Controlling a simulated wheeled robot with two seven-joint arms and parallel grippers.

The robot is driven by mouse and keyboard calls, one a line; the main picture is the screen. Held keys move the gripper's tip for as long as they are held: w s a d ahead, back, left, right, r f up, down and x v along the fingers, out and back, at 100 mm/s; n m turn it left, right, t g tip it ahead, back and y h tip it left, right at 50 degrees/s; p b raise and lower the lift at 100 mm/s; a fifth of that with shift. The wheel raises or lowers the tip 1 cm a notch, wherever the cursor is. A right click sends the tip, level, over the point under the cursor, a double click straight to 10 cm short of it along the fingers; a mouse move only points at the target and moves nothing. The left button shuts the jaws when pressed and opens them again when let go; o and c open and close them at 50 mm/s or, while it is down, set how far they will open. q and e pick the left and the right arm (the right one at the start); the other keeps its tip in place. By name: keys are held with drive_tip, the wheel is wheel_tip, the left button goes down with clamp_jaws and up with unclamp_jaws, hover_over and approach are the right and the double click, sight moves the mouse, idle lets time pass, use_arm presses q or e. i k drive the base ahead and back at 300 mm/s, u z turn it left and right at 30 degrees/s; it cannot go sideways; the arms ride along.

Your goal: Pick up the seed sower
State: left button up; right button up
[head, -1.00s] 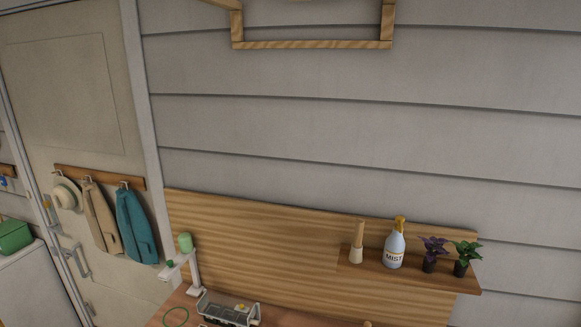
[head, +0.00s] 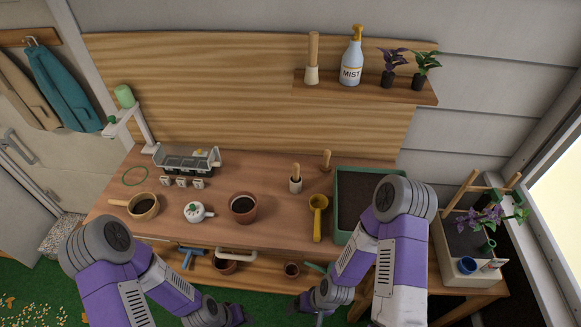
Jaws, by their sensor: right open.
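The seed sower appears to be the small round white object with green marks and a short spout (head: 195,212). It lies on the wooden potting bench (head: 270,215), between a pan of soil and a brown pot. Nothing touches it. My right gripper (head: 319,319) is low at the bottom edge, below the bench front and to the right of the sower. It is open and only partly visible.
The soil pan (head: 144,206) is left of the sower and the brown pot (head: 243,207) right. A yellow scoop (head: 318,205) and green-rimmed soil tray (head: 342,236) are farther right. A seed rack (head: 187,160) stands behind. Pots sit on the lower shelf (head: 262,275).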

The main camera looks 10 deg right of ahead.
sight(194, 217)
drive_tip(key=z, duration=2.8)
drive_tip(key=k, duration=1.25)
drive_tip(key=u, duration=2.2)
